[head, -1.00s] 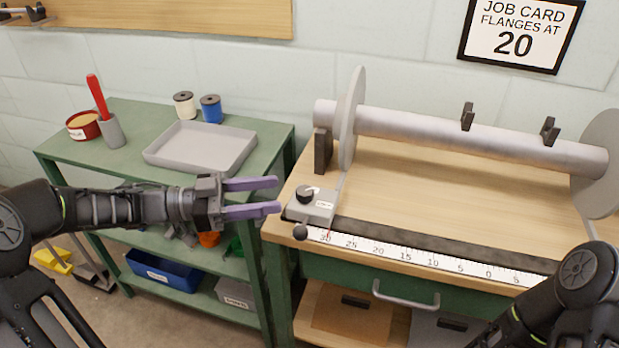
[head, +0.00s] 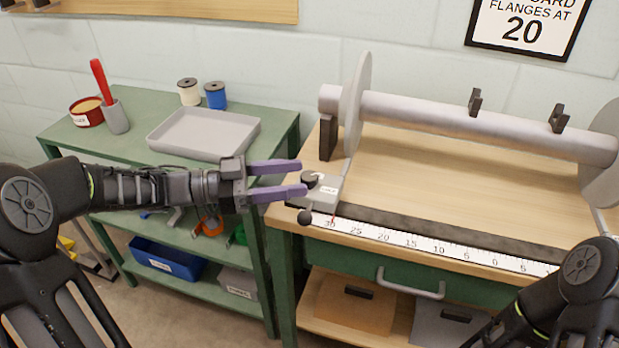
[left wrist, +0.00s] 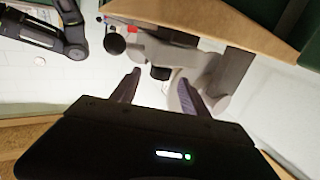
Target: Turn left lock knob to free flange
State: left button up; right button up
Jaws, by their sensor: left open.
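The left lock knob (head: 310,180) is a black round knob on a grey lock block (head: 327,193) at the left end of the ruler. It also shows in the left wrist view (left wrist: 160,72), ahead of and between my fingertips. My left gripper (head: 302,178) is open, its purple fingers pointing right with the tips at the knob. I cannot tell whether they touch it. The left flange (head: 355,105) is a grey disc on the metal roller (head: 450,116), behind the block. My right gripper is out of view.
A black ball handle (head: 305,217) sticks out at the bench's front left corner, close below the fingers. The ruler (head: 420,246) runs along the front edge. A green shelf with a grey tray (head: 204,134) stands at left. The bench top (head: 440,180) is mostly clear.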

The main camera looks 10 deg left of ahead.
aim_at(309, 175)
pick_arm(q)
jog(key=shift+x, duration=1.95)
grip_shut()
